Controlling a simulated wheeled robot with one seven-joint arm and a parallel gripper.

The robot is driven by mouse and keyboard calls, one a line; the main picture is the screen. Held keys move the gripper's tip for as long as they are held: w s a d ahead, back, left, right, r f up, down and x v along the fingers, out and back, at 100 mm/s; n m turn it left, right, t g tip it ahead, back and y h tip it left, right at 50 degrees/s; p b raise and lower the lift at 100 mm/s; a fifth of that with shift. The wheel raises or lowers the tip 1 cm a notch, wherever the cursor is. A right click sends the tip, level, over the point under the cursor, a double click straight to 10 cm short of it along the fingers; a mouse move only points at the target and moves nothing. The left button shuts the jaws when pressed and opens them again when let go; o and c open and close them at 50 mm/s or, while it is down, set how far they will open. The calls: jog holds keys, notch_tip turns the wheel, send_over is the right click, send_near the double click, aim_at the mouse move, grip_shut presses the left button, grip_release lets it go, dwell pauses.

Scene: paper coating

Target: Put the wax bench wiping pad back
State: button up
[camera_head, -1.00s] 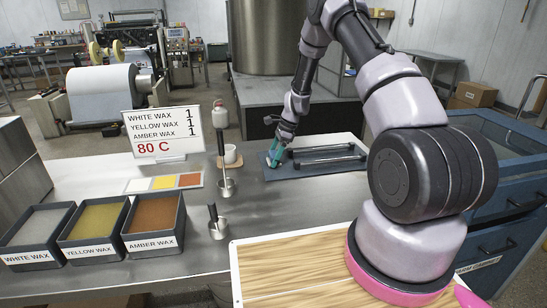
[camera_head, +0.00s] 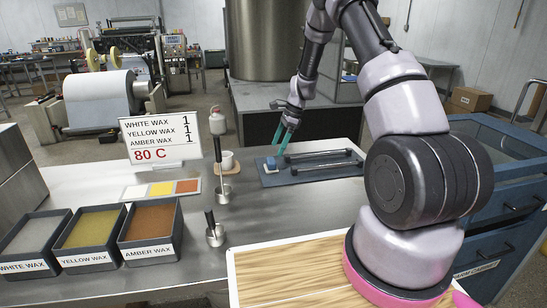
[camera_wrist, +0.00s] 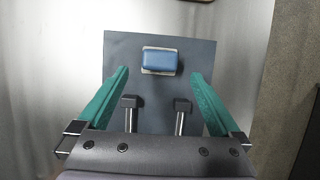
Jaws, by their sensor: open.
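The wax bench wiping pad looks to be the small blue block with a pale base (camera_wrist: 160,61). It lies on the left end of a dark grey mat (camera_wrist: 120,52), and it also shows in the head view (camera_head: 271,164). My gripper (camera_head: 282,143) is open and empty, with green fingers, above the mat near the pad. In the wrist view my fingertips (camera_wrist: 160,72) stand wide on either side of the pad, and nothing is between them in contact.
A wooden board (camera_head: 290,265) lies in front.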

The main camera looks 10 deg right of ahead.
jog(key=s+d+r+n+t+h, duration=0.1)
jog(key=s+r+n+t, duration=0.15)
jog(key=s+r, duration=0.8)
jog(key=s+d+r+n+t, duration=0.1)
jog(key=s+r+n, duration=0.25)
jog(key=r, duration=1.45)
jog(key=s+r+n+t, duration=0.2)
jog(key=s+r+n, duration=0.2)
jog(key=s, duration=0.6)
jog(key=s+r+n+t+h, duration=0.1)
jog(key=s+r+n, duration=0.2)
jog(key=s, duration=0.8)
jog(key=shift+d+r+n+t+h, duration=0.3)
jog(key=shift+d+r+n+t, duration=0.05)
jog(key=shift+n, duration=0.15)
